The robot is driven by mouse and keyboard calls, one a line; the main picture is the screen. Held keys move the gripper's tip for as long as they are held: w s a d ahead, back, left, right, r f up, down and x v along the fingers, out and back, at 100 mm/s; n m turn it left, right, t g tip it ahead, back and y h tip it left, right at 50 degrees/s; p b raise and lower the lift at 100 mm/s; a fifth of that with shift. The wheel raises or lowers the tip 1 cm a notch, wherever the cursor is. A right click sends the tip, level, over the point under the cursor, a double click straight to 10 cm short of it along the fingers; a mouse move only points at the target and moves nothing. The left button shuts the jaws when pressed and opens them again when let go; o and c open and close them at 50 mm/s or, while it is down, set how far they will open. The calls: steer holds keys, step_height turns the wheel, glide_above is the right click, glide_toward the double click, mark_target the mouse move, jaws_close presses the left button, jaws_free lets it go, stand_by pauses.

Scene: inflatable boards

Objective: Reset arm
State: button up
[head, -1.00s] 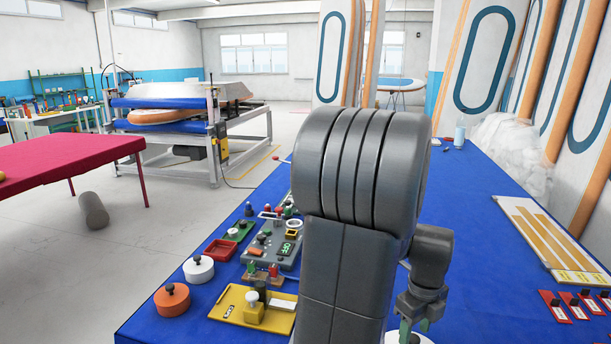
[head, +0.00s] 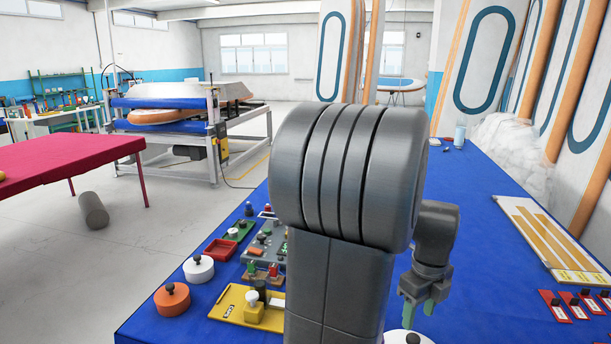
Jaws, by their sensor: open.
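My gripper (head: 418,305) shows at the lower middle right, below the grey wrist of my arm. Its green fingers point down and stand apart with nothing between them. It hangs above the blue table (head: 480,230), behind and a little right of a white round lid with a black knob (head: 408,339), which the bottom picture edge cuts off. My large grey arm links fill the middle of the view and hide part of the table and of the grey device panel (head: 268,245).
Left of my arm are a yellow tray (head: 240,305), an orange round pot (head: 172,300), a white round pot (head: 198,268) and a red tray (head: 220,249). On the right lie a board with wooden strips (head: 545,235) and several red cards (head: 555,306). The table's middle right is clear.

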mark_target(413, 337)
step_height(413, 337, down, 7)
steer(key=shift+r, duration=0.15)
steer(key=shift+n, duration=0.5)
steer(key=n, duration=0.4)
steer(key=shift+r+n, duration=0.15)
steer(key=shift+n, duration=0.25)
steer(key=n, duration=0.5)
steer(key=shift+n+p, duration=0.3)
steer(key=shift+p, duration=0.05)
